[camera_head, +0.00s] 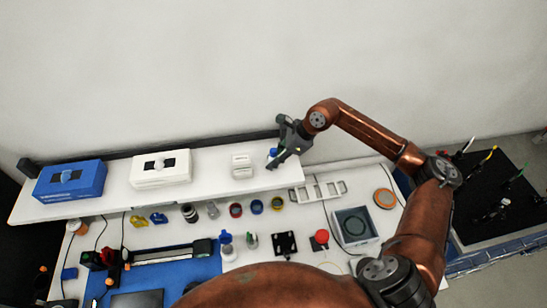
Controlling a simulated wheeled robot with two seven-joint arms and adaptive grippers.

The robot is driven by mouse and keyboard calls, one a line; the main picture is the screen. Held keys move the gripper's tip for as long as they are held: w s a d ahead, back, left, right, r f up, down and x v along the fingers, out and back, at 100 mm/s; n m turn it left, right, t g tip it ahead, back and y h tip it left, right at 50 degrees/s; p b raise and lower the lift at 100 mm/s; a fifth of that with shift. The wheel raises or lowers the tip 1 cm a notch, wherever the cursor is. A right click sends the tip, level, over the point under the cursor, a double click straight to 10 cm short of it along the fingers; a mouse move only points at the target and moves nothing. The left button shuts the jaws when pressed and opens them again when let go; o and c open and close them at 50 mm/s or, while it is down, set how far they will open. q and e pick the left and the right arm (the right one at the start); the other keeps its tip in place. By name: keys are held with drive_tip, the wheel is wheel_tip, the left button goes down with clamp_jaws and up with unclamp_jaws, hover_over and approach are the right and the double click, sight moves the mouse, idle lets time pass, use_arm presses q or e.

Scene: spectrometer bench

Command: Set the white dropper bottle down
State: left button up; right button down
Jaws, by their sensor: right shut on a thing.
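My right gripper (273,164) is at the right end of the white raised shelf (215,178), its fingers pointing down and to the left. It is shut on a small white bottle with a blue top (272,153), which I take to be the white dropper bottle. The fingers hide most of it, and I cannot tell whether its base touches the shelf. My left gripper is not in view.
A blue box (70,183), a white tissue box (161,170) and small white boxes (242,166) stand on the shelf. Below are bottles (227,246), a grey tray (355,227), a white rack (317,190) and a red button (320,238). Shelf between the boxes is clear.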

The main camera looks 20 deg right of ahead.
drive_tip(key=shift+f, duration=0.55)
drive_tip(key=c, duration=1.6)
unclamp_jaws()
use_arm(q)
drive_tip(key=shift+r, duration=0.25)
use_arm(e)
drive_tip(key=shift+r, duration=0.1)
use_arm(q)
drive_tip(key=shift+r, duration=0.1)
use_arm(e)
drive_tip(key=shift+d+r, duration=0.15)
drive_tip(key=shift+r, duration=0.1)
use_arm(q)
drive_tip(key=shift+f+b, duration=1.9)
use_arm(e)
drive_tip(key=v, duration=1.1)
drive_tip(key=shift+r, duration=0.3)
